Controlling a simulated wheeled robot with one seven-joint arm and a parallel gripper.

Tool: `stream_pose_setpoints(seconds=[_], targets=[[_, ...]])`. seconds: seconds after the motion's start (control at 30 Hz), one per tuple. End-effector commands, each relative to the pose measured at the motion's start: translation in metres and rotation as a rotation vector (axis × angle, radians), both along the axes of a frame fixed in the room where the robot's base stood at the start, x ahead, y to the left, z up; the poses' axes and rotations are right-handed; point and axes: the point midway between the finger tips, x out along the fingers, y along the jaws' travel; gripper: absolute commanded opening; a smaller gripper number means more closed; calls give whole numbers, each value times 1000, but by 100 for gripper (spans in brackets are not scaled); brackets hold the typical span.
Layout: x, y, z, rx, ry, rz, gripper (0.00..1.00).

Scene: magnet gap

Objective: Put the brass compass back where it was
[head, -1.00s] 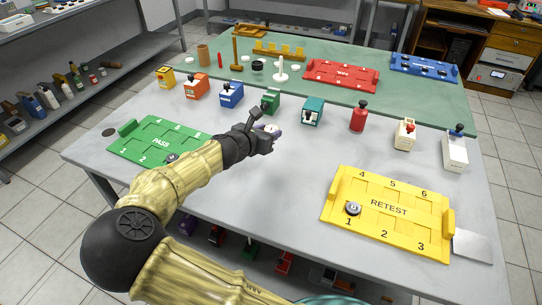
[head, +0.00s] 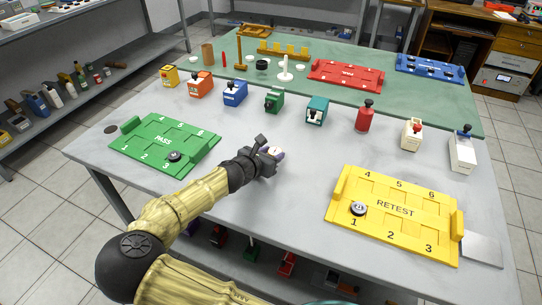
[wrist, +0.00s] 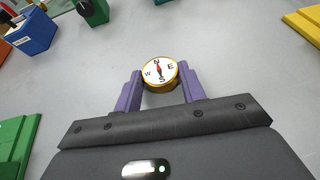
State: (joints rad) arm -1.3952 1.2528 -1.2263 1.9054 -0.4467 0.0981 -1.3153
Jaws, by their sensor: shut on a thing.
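The brass compass (wrist: 160,73) has a white dial with a red needle and a brass rim. In the wrist view it sits between the two purple fingertips of my gripper (wrist: 161,84), which is shut on it. In the head view my gripper (head: 271,155) is over the middle of the grey table, right of the green PASS tray (head: 186,141) and left of the yellow RETEST tray (head: 410,190). The compass is mostly hidden by the gripper there. I cannot tell whether it touches the tabletop.
The grey table (head: 290,200) is bare in front.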

Motion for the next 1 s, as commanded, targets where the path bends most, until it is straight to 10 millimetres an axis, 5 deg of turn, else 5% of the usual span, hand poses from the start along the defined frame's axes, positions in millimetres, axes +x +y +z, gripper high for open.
stream_pose_setpoints(seconds=[0.33, 0.37, 0.47, 0.8, 1.0], targets=[[0, 0, -3, 0, 0, 0, 17], [0, 0, -3, 0, 0, 1, 44], [0, 0, -3, 1, -1, 1, 62], [0, 0, 0, 1, -1, 1, 62], [-17, 11, 9, 2, 0, 4, 62]])
